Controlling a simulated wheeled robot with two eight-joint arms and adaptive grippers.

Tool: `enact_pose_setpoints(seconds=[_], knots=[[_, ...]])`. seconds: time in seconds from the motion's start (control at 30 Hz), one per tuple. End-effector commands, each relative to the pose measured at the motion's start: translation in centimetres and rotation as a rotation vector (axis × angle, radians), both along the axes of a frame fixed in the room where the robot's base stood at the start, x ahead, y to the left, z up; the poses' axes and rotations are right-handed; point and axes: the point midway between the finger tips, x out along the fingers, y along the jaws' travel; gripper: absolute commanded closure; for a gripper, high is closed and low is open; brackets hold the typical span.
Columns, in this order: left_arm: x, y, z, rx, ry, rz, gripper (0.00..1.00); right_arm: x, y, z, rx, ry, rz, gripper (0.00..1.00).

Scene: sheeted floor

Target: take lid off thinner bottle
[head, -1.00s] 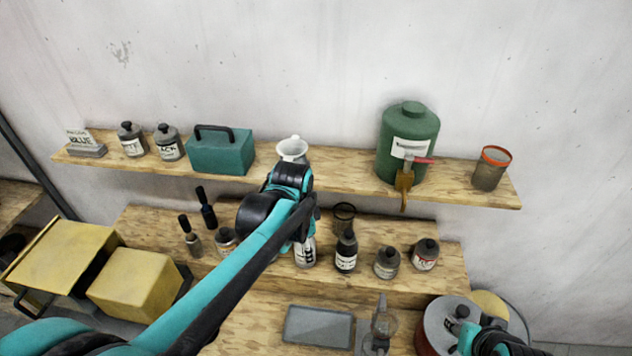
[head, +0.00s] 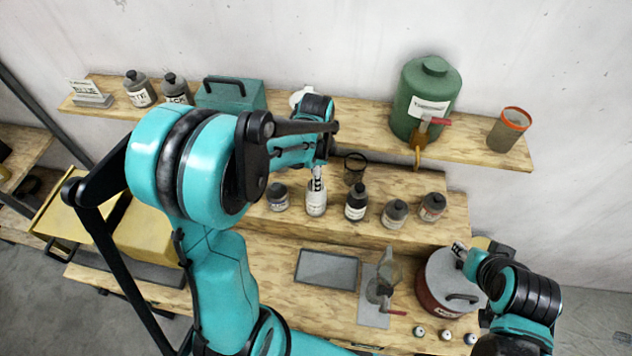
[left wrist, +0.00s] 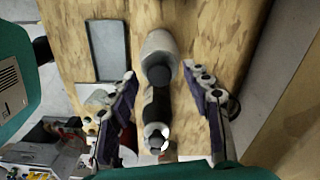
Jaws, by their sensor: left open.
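The white bottle (head: 316,203) stands on the lower step shelf. I take it for the thinner bottle, though its label cannot be read. My left gripper (head: 318,177) is at its top in the head view, hiding its lid. In the left wrist view, the open fingers of my left gripper (left wrist: 163,80) lie on either side of a pale bottle (left wrist: 158,48) with a dark cap, with gaps on both sides. A dark shape with a pale ring below it is unclear. My right gripper (head: 460,250) is by the red pot; its fingers are too small to read.
A dark bottle (head: 356,203) stands close to the right, a dark jar (head: 277,197) to the left. Further right are small jars (head: 395,214). A mesh cup (head: 355,168) stands behind. A grey tray (head: 327,267) and red pot (head: 437,295) are in front.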

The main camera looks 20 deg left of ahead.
Motion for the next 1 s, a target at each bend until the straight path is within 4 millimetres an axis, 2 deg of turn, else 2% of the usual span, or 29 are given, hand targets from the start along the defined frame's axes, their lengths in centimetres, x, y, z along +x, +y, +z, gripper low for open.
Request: enact_pose_setpoints(seconds=[0.27, 0.3, 0.43, 0.83, 1.0], knots=[[0.0, 0.0, -0.6, 0.000, 0.000, 0.000, 0.51, 0.0, 0.0, 0.0, 0.000, 0.000, 0.000, 0.60], [0.0, 0.0, -0.5, 0.000, 0.000, 0.000, 0.56, 0.0, 0.0, 0.0, 0.000, 0.000, 0.000, 0.60], [0.0, 0.0, -0.5, 0.000, 0.000, 0.000, 0.90, 0.0, 0.0, 0.0, 0.000, 0.000, 0.000, 0.60], [0.0, 0.0, -0.4, 0.000, 0.000, 0.000, 0.90, 0.0, 0.0, 0.0, 0.000, 0.000, 0.000, 0.60], [0.0, 0.0, 0.8, 0.000, 0.000, 0.000, 0.90, 0.0, 0.0, -0.1, 0.000, 0.000, 0.000, 0.60]])
